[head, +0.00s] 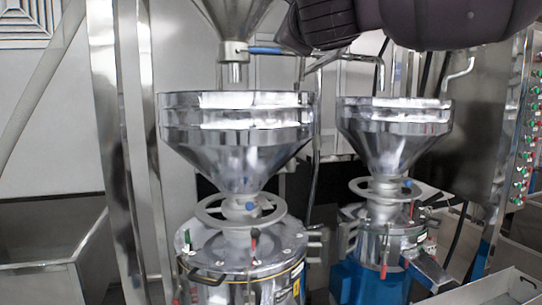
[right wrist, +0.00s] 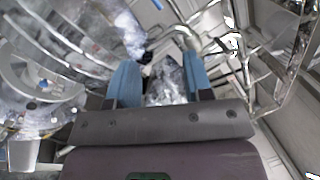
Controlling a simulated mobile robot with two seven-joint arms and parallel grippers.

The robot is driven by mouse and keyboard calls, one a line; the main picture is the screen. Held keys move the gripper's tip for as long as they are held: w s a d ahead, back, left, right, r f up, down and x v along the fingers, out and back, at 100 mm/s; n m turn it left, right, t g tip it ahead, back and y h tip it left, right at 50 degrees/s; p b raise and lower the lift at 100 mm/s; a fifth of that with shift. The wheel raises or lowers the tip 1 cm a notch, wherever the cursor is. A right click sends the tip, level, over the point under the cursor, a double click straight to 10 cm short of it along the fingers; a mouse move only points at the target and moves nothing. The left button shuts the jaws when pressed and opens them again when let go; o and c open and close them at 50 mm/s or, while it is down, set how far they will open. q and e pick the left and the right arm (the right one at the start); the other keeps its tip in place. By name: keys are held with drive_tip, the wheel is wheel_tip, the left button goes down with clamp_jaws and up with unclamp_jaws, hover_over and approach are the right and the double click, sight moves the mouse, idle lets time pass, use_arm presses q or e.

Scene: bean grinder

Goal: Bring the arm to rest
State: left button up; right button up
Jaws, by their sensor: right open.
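My right arm (head: 400,22) crosses the top right of the head view, close to the camera; its fingers cannot be made out there. In the right wrist view my right gripper (right wrist: 160,80) has two blue fingers spread apart with nothing between them. Shiny, blurred metal machinery shows beyond the gap. My left arm and gripper are not in the head view.
A grinder with a wide steel hopper (head: 237,140) stands centre-left, under a funnel (head: 233,18) with a blue lever (head: 265,50). A second hopper (head: 393,130) stands to the right above a blue base. Steel posts (head: 110,130) rise at left; a button panel (head: 529,140) is at right.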

drive_tip(key=s+a+m+g+y, duration=0.4)
drive_tip(key=s+a+m+y, duration=0.4)
drive_tip(key=a, duration=0.5)
drive_tip(key=a+f+m+g+y, duration=0.25)
drive_tip(key=f+m, duration=0.25)
drive_tip(key=f, duration=0.3)
drive_tip(key=a+f+m+g+y, duration=0.1)
drive_tip(key=f+m+g+y, duration=0.2)
drive_tip(key=f+m, duration=0.45)
drive_tip(key=w+d+f+m+t+h, duration=0.3)
drive_tip(key=d+f+m, duration=0.6)
drive_tip(key=f, duration=0.4)
drive_tip(key=w+d+f+m+t+h, duration=0.35)
drive_tip(key=d+f+m, duration=0.55)
drive_tip(key=f, duration=0.4)
drive_tip(key=s+d+f+m+h, duration=0.4)
drive_tip(key=d+f, duration=0.3)
drive_tip(key=f, duration=0.3)
drive_tip(key=s+d+f+m+h, duration=0.3)
drive_tip(key=d+f, duration=0.3)
drive_tip(key=f, duration=0.4)
drive_tip(key=s+d+f+m+g+h, duration=0.2)
drive_tip(key=s+d+f, duration=0.2)
drive_tip(key=s+f, duration=0.6)
drive_tip(key=s+d+f+m+g+h, duration=0.2)
drive_tip(key=s+d+f, duration=0.3)
drive_tip(key=s+f, duration=0.5)
drive_tip(key=shift+s+d+m+g, duration=0.3)
drive_tip(key=shift+s+g, duration=0.3)
drive_tip(key=shift+s, duration=0.65)
